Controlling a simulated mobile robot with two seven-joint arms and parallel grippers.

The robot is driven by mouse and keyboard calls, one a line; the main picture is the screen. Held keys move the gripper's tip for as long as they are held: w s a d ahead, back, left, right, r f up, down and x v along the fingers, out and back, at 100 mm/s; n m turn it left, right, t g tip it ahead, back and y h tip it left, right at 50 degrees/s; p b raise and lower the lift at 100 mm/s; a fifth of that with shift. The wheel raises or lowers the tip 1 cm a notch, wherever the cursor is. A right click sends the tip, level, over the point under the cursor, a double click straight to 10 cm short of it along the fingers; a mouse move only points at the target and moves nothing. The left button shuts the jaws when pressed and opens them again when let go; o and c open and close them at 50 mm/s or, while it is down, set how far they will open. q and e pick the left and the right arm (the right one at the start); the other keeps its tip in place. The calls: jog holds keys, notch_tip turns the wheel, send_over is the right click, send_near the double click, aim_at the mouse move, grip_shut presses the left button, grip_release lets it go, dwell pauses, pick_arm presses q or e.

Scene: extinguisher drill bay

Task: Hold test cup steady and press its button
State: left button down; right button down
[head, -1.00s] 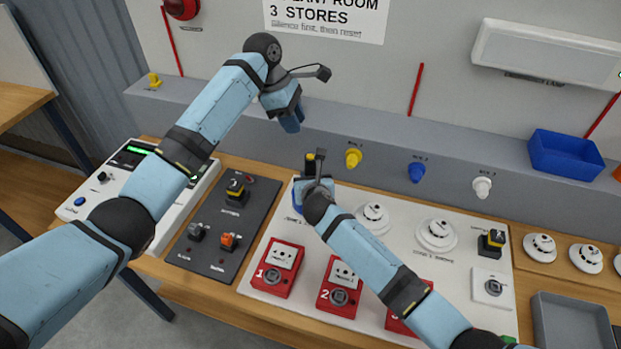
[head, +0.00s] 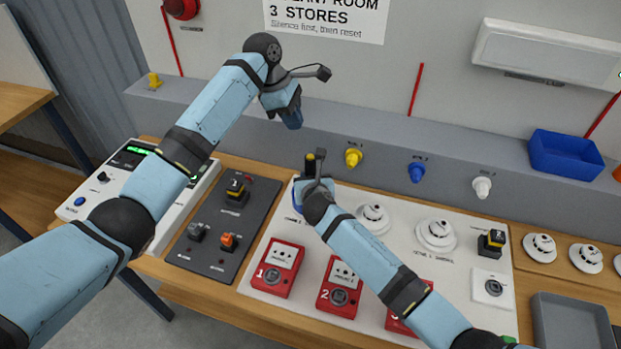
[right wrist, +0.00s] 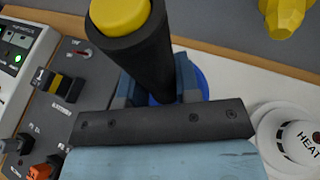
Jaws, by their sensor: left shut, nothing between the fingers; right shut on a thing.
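The test cup (head: 310,166) is a dark upright cylinder with a yellow button on top and a blue rim low down. It stands at the back left of the white detector board. In the right wrist view the yellow button (right wrist: 122,14) is large at the top, and part of the blue rim (right wrist: 202,86) shows behind the fingers. My right gripper (right wrist: 160,88) is shut on the cup's dark body; its arm hides much of the cup in the head view. My left gripper (head: 292,119) is shut and empty, above and behind the cup, apart from it. What lies under the cup is hidden.
The white board (head: 462,285) carries round detectors (head: 436,234) and red call points (head: 277,268). A dark switch panel (head: 222,225) and a white control panel (head: 130,157) are at the left. A blue bin (head: 566,154) and a grey tray (head: 572,322) are at the right.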

aim_at(310, 158)
dwell(0.8)
pick_arm(q)
jog(key=d+m+t+h, duration=0.1)
jog(key=s+d+r+m+t+h, duration=0.1)
jog(key=h, duration=0.1)
jog(key=d+r+t+h, duration=0.1)
jog(key=shift+s+d+r+m+h, duration=0.15)
jog(key=shift+d+r+m+h, duration=0.1)
jog(key=shift+d+m+h, duration=0.15)
jog(key=shift+f, duration=4.45)
jog(key=shift+f, duration=0.1)
jog(key=shift+f, duration=0.35)
